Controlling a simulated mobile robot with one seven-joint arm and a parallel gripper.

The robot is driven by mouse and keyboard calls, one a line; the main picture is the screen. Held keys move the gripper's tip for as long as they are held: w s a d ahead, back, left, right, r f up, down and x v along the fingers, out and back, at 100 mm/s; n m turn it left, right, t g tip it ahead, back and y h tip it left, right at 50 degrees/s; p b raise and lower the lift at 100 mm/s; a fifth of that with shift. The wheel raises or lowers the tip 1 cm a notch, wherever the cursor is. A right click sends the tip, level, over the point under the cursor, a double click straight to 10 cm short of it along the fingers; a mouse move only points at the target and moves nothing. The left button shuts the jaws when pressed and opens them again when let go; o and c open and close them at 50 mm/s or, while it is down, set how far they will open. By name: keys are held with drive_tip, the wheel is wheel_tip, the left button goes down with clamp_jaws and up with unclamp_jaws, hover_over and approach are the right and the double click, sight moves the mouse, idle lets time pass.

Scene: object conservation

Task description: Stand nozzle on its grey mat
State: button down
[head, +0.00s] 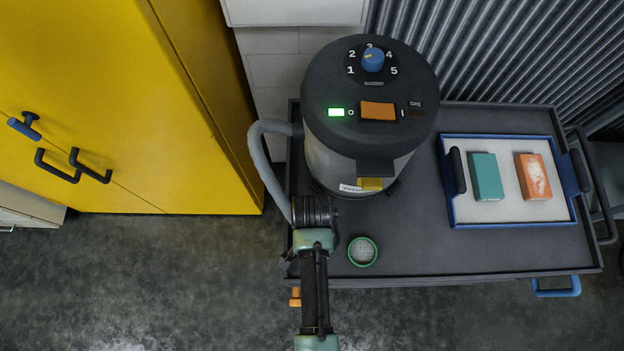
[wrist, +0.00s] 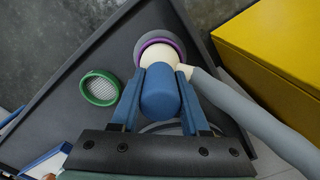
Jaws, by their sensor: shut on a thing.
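In the wrist view, my gripper (wrist: 160,76) is closed around the blue grip of the nozzle (wrist: 160,92). The nozzle has a cream neck and a purple rim at its far end, and a grey hose (wrist: 235,108) joins it from the right. A round grey patch (wrist: 179,27) shows around the purple rim and looks like the grey mat. I cannot tell whether the nozzle touches it. In the head view my arm hides the nozzle and mat.
The vacuum (head: 330,160) stands on a dark cart (head: 430,235) behind my arm. A green-rimmed round filter (head: 363,251) lies right of my arm. A blue-rimmed tray (head: 512,224) with two blocks is farther right. A yellow cabinet (head: 190,130) stands left.

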drive_tip(key=shift+f, duration=0.2)
drive_tip(key=shift+c, duration=1.6)
unclamp_jaws()
drive_tip(key=shift+r, duration=0.1)
wheel_tip(320, 180, up, 13)
drive_tip(key=shift+f+b, duration=0.1)
drive_tip(key=shift+b, duration=0.6)
